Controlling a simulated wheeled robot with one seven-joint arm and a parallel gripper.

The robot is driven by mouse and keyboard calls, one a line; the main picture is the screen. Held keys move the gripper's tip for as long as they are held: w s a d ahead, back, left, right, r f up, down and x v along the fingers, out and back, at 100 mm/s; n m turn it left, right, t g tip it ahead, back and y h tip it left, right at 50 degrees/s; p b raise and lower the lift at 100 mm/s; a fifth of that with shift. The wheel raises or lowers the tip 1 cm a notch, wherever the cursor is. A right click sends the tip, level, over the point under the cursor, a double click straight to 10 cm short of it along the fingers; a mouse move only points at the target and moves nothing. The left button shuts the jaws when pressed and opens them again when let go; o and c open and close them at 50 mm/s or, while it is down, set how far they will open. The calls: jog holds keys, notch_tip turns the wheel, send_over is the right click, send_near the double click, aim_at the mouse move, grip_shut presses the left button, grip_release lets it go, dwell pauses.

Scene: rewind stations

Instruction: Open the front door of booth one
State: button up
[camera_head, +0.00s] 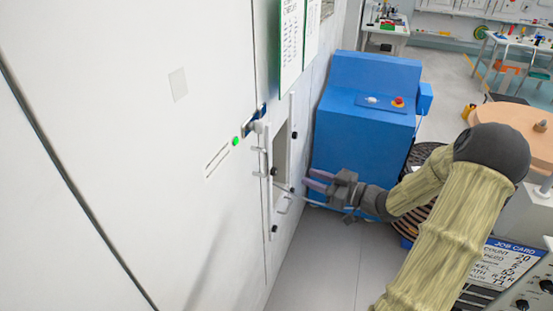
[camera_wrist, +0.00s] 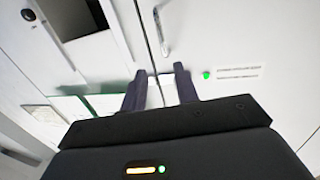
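A white booth wall with a small white-framed door or hatch (camera_head: 291,118) stands left of my arm in the head view. Slim bar handles show at it, one (camera_head: 262,162) on its left side. In the wrist view a pale upright handle (camera_wrist: 161,34) stands on the white front, beyond my fingertips. My gripper (camera_head: 310,179) is just right of the frame, pointing left at it. In the wrist view my gripper (camera_wrist: 160,70) has its two dark fingers apart, with a gap between them and nothing clearly held. Whether a finger touches the front cannot be told.
A green light (camera_head: 235,141) glows on the wall left of the hatch. Paper sheets (camera_head: 291,45) hang above it. A blue machine (camera_head: 364,135) with a red button stands behind my gripper. A job card board (camera_head: 500,265) is at lower right. Grey floor (camera_head: 325,255) lies open below.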

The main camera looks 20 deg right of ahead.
aim_at(265, 158)
jog(key=shift+s+d+r+y, duration=0.3)
jog(key=shift+s+y, duration=0.05)
jog(key=shift+y, duration=0.05)
jog(key=shift+p+x, duration=2.3)
jog(key=shift+x, duration=6.4)
